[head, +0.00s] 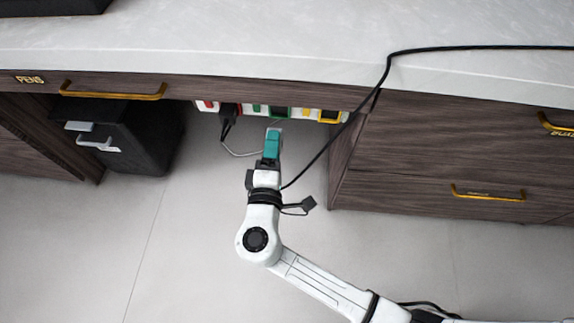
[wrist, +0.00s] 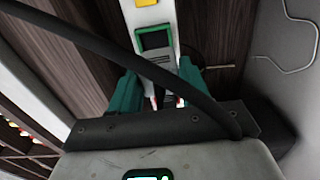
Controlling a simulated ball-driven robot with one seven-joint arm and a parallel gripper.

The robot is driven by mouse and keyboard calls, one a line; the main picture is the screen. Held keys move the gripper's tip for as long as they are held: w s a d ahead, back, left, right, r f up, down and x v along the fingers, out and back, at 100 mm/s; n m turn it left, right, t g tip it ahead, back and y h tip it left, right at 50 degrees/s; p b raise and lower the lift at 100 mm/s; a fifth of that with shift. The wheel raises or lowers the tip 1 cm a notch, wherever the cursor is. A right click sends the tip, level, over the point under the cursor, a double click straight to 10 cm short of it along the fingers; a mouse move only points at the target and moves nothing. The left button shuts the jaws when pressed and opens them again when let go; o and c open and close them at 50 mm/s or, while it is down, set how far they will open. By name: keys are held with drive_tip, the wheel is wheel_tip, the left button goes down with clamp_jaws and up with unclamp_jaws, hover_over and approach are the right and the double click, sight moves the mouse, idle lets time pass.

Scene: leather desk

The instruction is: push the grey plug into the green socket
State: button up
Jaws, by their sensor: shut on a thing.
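The green socket (head: 279,112) is the middle one in the strip under the desk's front edge; its green rim (wrist: 154,39) also shows in the wrist view. My gripper (head: 272,142), with teal fingers, points up at the strip just below this socket. It is shut on the grey plug, of which a light grey bit (head: 274,131) shows at the fingertips. In the wrist view the fingers and a dark cable hide most of the plug. I cannot tell whether the plug touches the socket.
A black plug (head: 229,112) sits at the red socket on the left; the yellow socket (head: 329,116) is at the right. A black cable (head: 385,70) hangs from the desk top past my gripper.

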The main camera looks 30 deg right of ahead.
drive_tip(key=shift+s+r, duration=0.2)
drive_tip(key=shift+r, duration=0.15)
drive_tip(key=shift+b+x, duration=0.4)
drive_tip(key=shift+x, duration=2.55)
drive_tip(key=shift+b, duration=0.4)
drive_tip(key=shift+w+d, duration=0.35)
drive_tip(key=shift+w, duration=0.05)
idle(0.7)
drive_tip(key=o, duration=1.1)
drive_tip(key=shift+o, duration=0.2)
